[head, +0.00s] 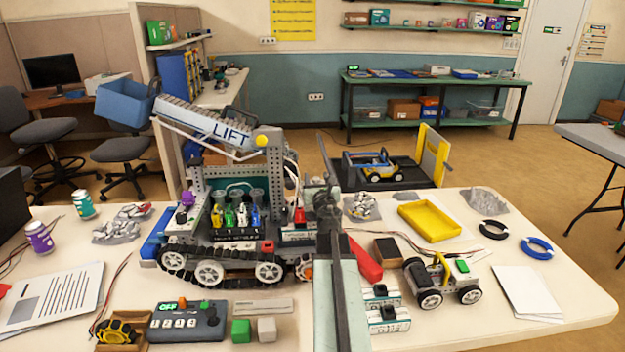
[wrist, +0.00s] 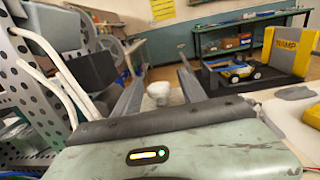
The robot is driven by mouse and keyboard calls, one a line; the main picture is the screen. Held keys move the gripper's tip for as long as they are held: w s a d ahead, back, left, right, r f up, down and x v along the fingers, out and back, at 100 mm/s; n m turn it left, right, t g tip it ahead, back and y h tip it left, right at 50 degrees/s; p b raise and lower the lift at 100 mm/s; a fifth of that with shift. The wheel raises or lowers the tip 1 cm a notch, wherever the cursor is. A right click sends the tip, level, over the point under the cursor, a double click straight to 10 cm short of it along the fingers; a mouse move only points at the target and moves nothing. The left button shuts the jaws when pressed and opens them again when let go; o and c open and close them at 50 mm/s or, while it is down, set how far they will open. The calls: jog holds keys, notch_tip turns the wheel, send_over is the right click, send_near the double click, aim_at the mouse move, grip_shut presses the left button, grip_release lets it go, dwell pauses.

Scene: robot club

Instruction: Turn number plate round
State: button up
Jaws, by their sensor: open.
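No plate with a readable number shows in either view. A blank pale strip (head: 262,306), possibly the number plate seen from its back, lies flat on the table behind a green cube and a grey cube. My gripper (head: 327,172) is held above the table, right of the tracked lift robot (head: 225,220) and well away from the strip. In the wrist view my gripper (wrist: 158,62) has its two fingers spread, with nothing gripped. A pale lump (wrist: 158,92) shows beyond and between the fingers, apart from them.
The tall lift robot stands close to my arm's left. A small wheeled rover (head: 442,280), a yellow tray (head: 430,221) and black and blue rings (head: 537,248) are to the right. A control box (head: 187,321) is at front left. A toy car (head: 377,165) stands behind.

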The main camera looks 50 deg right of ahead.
jog(key=c, duration=1)
jog(key=shift+w+a, duration=0.3)
jog(key=shift+a, duration=0.15)
grip_shut()
jog(key=shift+s+d, duration=0.2)
jog(key=shift+d, duration=0.1)
